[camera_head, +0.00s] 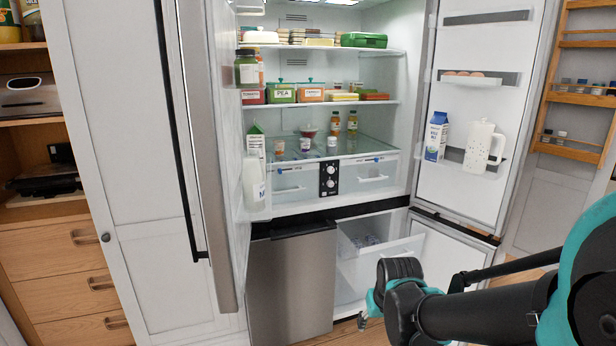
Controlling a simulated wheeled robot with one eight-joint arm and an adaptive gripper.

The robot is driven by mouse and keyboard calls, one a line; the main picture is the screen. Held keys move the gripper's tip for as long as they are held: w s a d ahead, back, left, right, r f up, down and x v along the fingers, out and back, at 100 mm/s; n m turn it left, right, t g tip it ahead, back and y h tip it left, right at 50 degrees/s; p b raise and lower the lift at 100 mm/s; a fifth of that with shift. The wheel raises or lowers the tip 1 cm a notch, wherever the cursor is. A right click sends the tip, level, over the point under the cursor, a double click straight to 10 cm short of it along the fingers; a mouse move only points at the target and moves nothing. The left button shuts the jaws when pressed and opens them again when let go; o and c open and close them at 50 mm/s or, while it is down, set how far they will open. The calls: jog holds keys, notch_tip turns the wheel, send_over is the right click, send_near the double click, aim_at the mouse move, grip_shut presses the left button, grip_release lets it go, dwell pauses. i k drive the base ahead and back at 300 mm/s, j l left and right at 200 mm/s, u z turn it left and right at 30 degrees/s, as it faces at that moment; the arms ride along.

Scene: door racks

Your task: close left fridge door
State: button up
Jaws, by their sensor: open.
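The left fridge door (212,150) stands wide open, seen nearly edge-on, with its grey edge toward me. Its long dark handle (178,130) runs down the left, outer side. Its inner side holds jars and a white milk jug (254,185). My gripper (369,308) is low, in front of the fridge's lower section, to the right of the left door and apart from it. Its teal finger parts show past the dark wrist; it is open, and much of it is hidden by the arm.
The right fridge door (470,110) is also open, with a carton and a white pitcher. Below, a steel door (290,285) appears shut, and a lower right door (450,255) stands open beside a drawer. A white cabinet (120,180) and wooden drawers (75,285) stand left.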

aim_at(207, 33)
jog(key=j+u, duration=0.1)
jog(key=j, duration=1.7)
jog(key=k+j, duration=0.15)
jog(key=k, duration=0.15)
jog(key=k+j+z, duration=0.1)
jog(key=k, duration=0.2)
jog(key=i+j, duration=0.1)
jog(key=i, duration=0.4)
